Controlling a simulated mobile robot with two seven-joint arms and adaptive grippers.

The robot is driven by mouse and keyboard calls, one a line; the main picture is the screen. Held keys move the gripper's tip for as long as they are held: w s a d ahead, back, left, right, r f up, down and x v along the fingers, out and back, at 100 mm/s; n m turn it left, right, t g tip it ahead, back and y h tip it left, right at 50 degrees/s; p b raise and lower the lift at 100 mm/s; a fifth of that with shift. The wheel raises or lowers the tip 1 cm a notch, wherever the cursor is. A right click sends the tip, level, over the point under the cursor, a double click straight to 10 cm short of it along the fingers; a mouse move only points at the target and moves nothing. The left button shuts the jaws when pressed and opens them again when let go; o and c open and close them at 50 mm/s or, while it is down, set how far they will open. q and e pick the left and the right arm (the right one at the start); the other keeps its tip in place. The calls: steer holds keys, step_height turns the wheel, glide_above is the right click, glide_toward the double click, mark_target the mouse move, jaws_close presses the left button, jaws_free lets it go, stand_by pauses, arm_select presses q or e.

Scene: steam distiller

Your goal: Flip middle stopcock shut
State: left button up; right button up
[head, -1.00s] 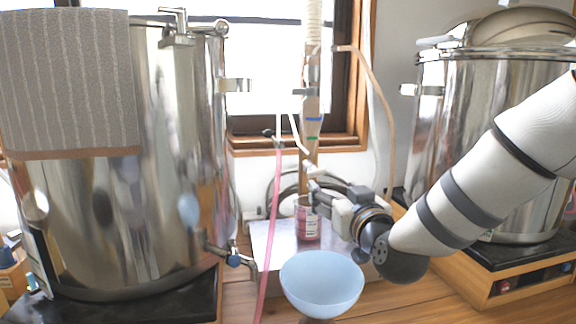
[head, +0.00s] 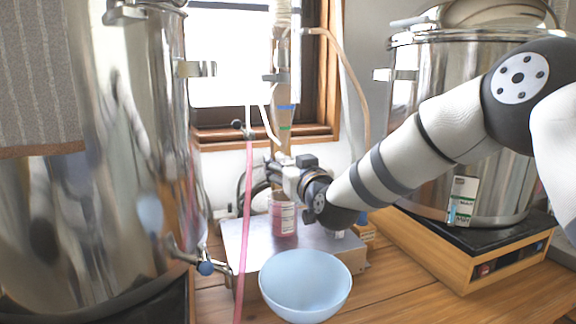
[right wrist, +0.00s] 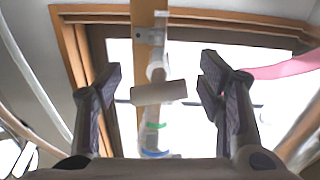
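The glass column (head: 286,95) with blue and green bands stands before the window. My left gripper is not in view.
A large steel drum (head: 100,190) with a blue-handled tap (head: 205,267) stands left. A second steel pot (head: 455,90) stands right. A light-blue bowl (head: 305,285) is in front on the wooden table. A pink hose (head: 245,220) hangs left of the column.

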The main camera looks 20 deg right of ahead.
steer(key=c, duration=1)
steer(key=shift+s+r+m+p, duration=0.1)
steer(key=shift+r+m+p, duration=0.2)
steer(key=shift+m, duration=0.5)
steer(key=shift+f+m, duration=0.2)
steer(key=shift+m, duration=0.4)
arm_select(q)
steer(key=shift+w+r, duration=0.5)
arm_select(e)
steer(key=o, duration=1)
steer(key=shift+a+f, duration=0.1)
steer(key=shift+o, duration=0.2)
steer(key=s, duration=0.7)
steer(key=shift+s, duration=0.15)
